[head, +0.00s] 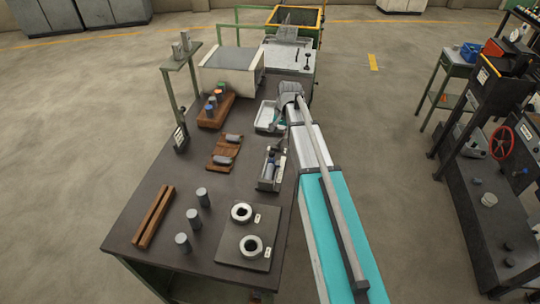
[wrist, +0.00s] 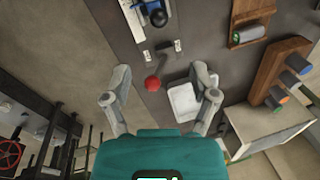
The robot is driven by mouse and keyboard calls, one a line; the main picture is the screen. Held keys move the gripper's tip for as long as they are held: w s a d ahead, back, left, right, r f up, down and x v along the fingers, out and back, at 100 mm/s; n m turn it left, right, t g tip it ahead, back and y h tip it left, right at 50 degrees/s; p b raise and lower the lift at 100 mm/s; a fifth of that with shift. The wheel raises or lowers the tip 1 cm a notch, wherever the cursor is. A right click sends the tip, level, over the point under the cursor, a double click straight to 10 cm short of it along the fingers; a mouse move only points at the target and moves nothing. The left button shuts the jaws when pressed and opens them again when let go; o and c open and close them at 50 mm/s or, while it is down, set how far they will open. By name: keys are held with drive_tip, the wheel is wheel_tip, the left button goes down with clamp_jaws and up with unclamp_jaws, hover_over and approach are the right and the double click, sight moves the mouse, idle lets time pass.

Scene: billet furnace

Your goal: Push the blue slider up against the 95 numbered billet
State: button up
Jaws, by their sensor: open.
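A narrow grey metal fixture (head: 262,185) stands near the right edge of the dark table. It holds a small dark blue part (head: 269,172), possibly the slider; this blue part also shows at the top of the wrist view (wrist: 157,17). No number 95 is readable on any billet. Billets with coloured ends (head: 219,93) stand in a wooden rack (head: 202,122), and they show at the right in the wrist view (wrist: 291,78). My gripper (wrist: 161,70) is open, its fingers spread and empty above the table edge, apart from the fixture. A red ball knob (wrist: 152,84) shows between the fingers.
A white tray (wrist: 182,102) lies by the right finger. A wooden holder (head: 222,152) carries grey cylinders. Several grey cylinders (head: 193,216), two pale rings (head: 251,245) and wooden bars (head: 155,217) occupy the front. A pale box (head: 225,72) stands at the back.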

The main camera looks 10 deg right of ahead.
sight(272, 153)
drive_tip(key=shift+w+a+f+b, duration=0.25)
drive_tip(key=shift+a+f+b, duration=0.1)
drive_tip(key=shift+f+b, duration=1.8)
drive_tip(key=shift+w+a+f+b, duration=0.2)
drive_tip(key=shift+a+f+b, duration=0.15)
drive_tip(key=shift+f+b, duration=1.75)
drive_tip(key=shift+w+a+f+b, duration=0.25)
drive_tip(key=shift+a+f+b, duration=0.1)
drive_tip(key=shift+f+b, duration=1.75)
drive_tip(key=shift+f, duration=0.1)
clamp_jaws()
